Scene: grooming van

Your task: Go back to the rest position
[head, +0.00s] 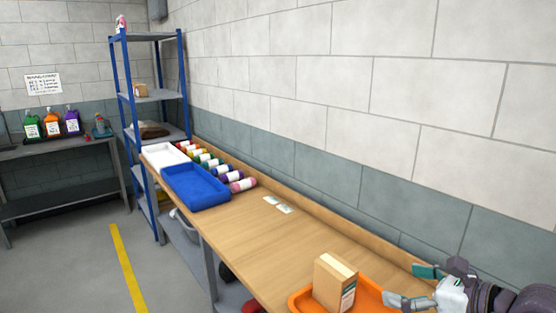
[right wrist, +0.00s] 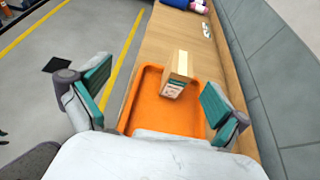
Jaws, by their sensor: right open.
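My right gripper (head: 412,285) is in the lower right corner of the head view, above the right side of an orange tray. In the right wrist view its two green-padded fingers (right wrist: 152,94) are spread wide with nothing between them, the tray beyond them. A tan box with a white-and-green label (head: 336,282) stands upright in the orange tray (head: 296,300). The box also shows in the right wrist view (right wrist: 178,70), apart from the fingers. My left gripper is not in view.
A long wooden bench (head: 262,238) runs along the block wall. It bears a blue tray (head: 197,188), a white tray (head: 164,156), several coloured rolls (head: 243,185) and small cards (head: 284,209). A blue-post shelf (head: 152,97) and a table with bottles (head: 52,124) stand behind. The floor at left is clear.

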